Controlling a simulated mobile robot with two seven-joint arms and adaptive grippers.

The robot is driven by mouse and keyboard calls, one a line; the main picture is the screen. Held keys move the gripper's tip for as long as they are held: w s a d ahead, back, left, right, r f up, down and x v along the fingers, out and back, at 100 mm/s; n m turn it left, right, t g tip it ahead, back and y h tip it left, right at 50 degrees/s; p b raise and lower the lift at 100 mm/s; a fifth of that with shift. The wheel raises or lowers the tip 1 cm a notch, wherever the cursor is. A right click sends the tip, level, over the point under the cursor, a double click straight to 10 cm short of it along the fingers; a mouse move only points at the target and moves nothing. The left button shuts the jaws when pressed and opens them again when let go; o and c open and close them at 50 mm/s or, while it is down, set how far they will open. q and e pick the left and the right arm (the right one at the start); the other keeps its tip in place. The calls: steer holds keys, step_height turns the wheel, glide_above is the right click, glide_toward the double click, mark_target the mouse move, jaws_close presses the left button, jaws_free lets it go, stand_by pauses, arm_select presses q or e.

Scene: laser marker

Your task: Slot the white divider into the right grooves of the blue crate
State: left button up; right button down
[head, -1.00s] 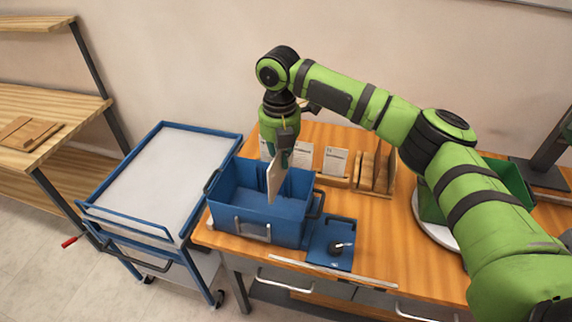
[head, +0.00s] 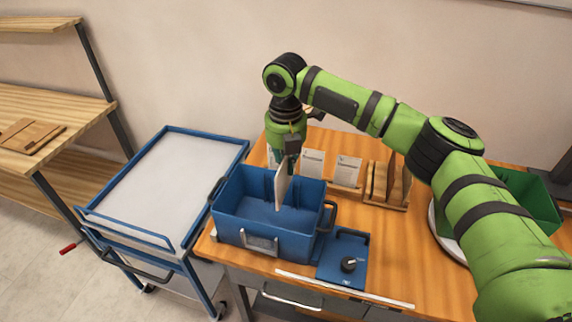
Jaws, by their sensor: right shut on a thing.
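The blue crate (head: 228,222) stands open on the wooden bench, with vertical ribs on its far inner wall. The white divider (head: 282,186) is upright and seen nearly edge-on, its lower part inside the crate, toward the far wall and right of the middle. My right gripper (head: 291,160) is above the crate, pointing down, shut on the divider's top edge. Whether the divider's edges sit in the grooves cannot be told from this view. My left gripper is not in view.
A blue panel with a black knob (head: 348,264) sits right of the crate. Label cards (head: 348,169) and a wooden rack (head: 386,190) with boards stand behind it. A green bin (head: 528,200) is far right. A blue-framed cart (head: 160,190) stands left.

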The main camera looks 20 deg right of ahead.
mark_target(286, 183)
steer(key=shift+f, duration=0.4)
steer(key=shift+f+b, duration=0.2)
steer(key=shift+b, duration=0.3)
steer(key=shift+f+b, duration=0.5)
steer(key=shift+f, duration=0.2)
steer(key=shift+f+b, duration=0.2)
steer(key=shift+b, duration=0.3)
steer(key=shift+f, duration=1.4)
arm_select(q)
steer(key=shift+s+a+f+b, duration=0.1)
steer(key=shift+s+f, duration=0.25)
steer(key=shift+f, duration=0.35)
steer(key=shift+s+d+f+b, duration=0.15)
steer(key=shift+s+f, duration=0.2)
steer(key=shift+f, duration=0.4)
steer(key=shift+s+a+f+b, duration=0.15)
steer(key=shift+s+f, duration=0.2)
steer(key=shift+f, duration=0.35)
arm_select(e)
steer(key=shift+f, duration=2.15)
